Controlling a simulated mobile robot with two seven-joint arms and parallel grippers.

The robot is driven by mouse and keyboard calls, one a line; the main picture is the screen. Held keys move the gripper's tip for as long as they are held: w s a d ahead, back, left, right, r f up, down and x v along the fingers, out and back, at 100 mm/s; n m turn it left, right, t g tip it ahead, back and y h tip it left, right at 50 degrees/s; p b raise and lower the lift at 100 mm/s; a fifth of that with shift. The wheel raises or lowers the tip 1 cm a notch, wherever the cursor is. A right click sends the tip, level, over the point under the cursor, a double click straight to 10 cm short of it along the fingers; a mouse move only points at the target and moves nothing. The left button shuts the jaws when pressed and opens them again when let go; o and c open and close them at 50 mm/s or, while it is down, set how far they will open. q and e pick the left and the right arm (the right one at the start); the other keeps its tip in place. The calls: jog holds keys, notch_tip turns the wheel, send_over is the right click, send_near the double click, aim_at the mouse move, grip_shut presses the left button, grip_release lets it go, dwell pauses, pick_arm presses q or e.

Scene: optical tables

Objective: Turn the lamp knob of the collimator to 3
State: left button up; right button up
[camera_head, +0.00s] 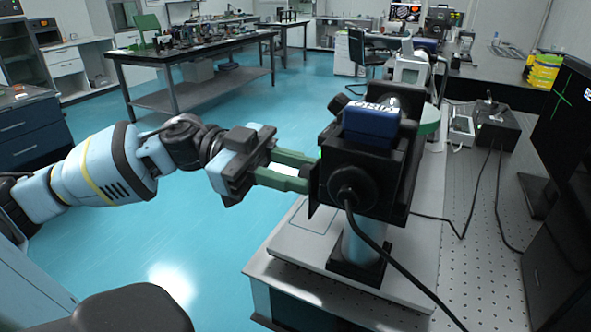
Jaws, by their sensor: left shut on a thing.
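The collimator (385,172) is a black boxy instrument with a blue top piece (370,122), standing on a post with a black foot on the table's near left corner. A black cable runs from a round black part on its near face. My left gripper (312,172) reaches in from the left with two green fingers. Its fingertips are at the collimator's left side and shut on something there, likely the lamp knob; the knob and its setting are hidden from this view. My right gripper is not in view.
The perforated optical table (481,225) carries a dark box with a knob (498,122) and a monitor (560,115) on the right. Cables lie across it. Open blue floor (230,235) is to the left, with a workbench (190,54) behind.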

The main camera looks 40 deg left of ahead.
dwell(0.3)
pick_arm(q)
jog(key=shift+r+m+p, duration=0.1)
jog(key=shift+m+p, duration=0.3)
jog(key=shift+m, duration=1.6)
jog(key=m, duration=0.2)
jog(key=shift+m+p, duration=0.35)
jog(key=shift+m, duration=0.05)
jog(key=m, duration=0.3)
jog(key=shift+m, duration=0.3)
jog(key=m+b, duration=0.2)
jog(key=m, duration=0.5)
jog(key=shift+m, duration=0.3)
